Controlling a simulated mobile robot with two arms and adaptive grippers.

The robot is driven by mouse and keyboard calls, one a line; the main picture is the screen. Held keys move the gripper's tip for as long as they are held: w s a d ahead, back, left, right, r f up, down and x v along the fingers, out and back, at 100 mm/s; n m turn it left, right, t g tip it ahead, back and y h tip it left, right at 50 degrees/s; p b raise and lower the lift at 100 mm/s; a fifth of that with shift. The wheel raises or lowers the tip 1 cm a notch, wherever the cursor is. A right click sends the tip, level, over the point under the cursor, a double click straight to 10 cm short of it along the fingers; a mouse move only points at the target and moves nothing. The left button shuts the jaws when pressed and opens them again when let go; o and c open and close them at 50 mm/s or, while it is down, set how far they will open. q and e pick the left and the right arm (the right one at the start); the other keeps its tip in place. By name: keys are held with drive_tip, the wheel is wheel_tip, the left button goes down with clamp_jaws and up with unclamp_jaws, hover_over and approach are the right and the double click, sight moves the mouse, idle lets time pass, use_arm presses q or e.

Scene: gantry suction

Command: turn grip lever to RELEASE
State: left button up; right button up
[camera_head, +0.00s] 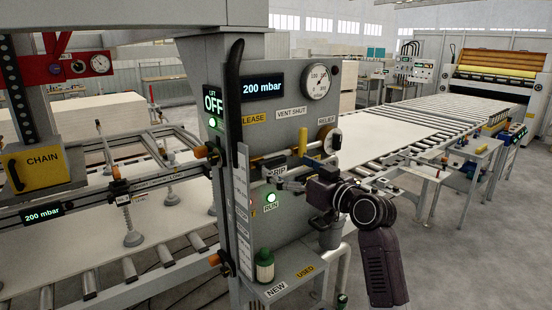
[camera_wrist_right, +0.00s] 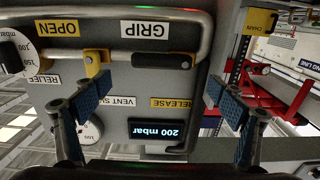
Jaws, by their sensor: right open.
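My right gripper (camera_head: 273,178) is in front of the panel, near the GRIP label and a little below the lever. In the wrist view, turned upside down, its blue-padded fingers (camera_wrist_right: 142,102) are wide apart with nothing between them. The lever appears beyond the fingers, not gripped. My left gripper is not in view.
A yellow handle (camera_wrist_right: 97,65) stands close by the lever's end. A rail (camera_wrist_right: 205,45) curves around the panel. A pressure display (camera_head: 263,87) reads 200 mbar. A shelf (camera_head: 300,265) with a green bottle (camera_head: 264,266) sits below. A roller conveyor (camera_head: 440,120) runs behind.

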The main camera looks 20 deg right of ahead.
sight(274, 161)
drive_tip(key=p+x, duration=0.1)
drive_tip(key=x, duration=0.3)
drive_tip(key=shift+s+a+r, duration=0.1)
drive_tip(key=shift+r, duration=0.05)
drive_tip(key=shift+p+x, duration=0.4)
drive_tip(key=shift+x, duration=0.35)
